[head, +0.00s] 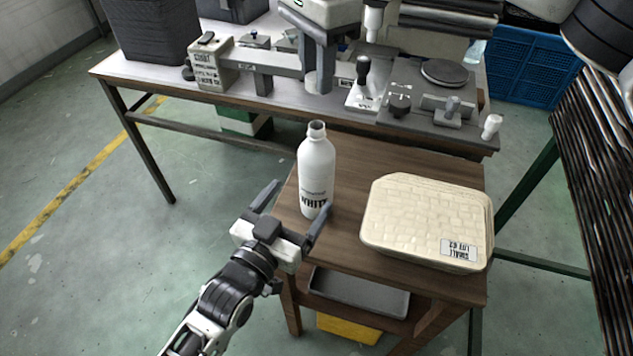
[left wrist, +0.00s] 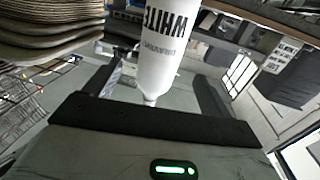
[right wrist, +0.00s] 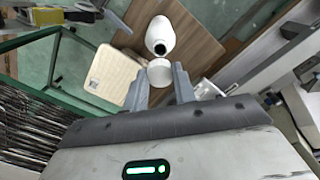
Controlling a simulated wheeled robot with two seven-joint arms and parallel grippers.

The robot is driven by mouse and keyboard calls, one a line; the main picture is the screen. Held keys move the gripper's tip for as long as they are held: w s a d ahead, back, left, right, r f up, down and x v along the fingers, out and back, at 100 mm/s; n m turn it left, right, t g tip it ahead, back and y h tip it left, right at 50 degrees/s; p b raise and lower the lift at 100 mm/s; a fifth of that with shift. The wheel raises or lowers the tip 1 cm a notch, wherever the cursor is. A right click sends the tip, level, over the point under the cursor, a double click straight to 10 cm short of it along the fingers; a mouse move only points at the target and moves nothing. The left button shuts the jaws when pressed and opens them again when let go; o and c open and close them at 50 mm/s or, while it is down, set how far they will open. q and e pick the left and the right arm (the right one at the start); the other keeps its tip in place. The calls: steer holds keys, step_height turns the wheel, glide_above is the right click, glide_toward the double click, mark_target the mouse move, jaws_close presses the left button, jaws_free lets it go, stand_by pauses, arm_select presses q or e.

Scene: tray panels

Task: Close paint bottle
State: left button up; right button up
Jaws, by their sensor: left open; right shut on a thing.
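The white paint bottle (head: 316,165), marked "WHITE", stands upright and uncapped on the brown side table. It also shows in the left wrist view (left wrist: 172,50), upside down, and in the right wrist view (right wrist: 161,33), where its dark mouth is open. My left gripper (head: 298,205) is open beside the bottle's lower part, one finger overlapping its edge; I cannot tell whether they touch. My right gripper (head: 318,75) points down above the bottle, shut on a white cap (right wrist: 160,72). The cap is apart from the bottle's mouth.
A stack of cream trays (head: 425,215) with a label lies right of the bottle on the side table (head: 350,165). Behind is a workbench (head: 150,80) with equipment. A blue crate (head: 530,70) stands at the back right. Open floor lies left.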

mark_target(309, 184)
arm_select(q)
steer(key=x, duration=0.8)
steer(key=shift+w+d, duration=0.1)
steer(key=shift+w, duration=0.05)
steer(key=c, duration=1.5)
steer(key=shift+o, duration=0.3)
arm_select(e)
steer(key=shift+f, duration=2.5)
steer(key=shift+f, duration=0.1)
steer(key=shift+f, duration=0.8)
steer(key=shift+f, duration=0.55)
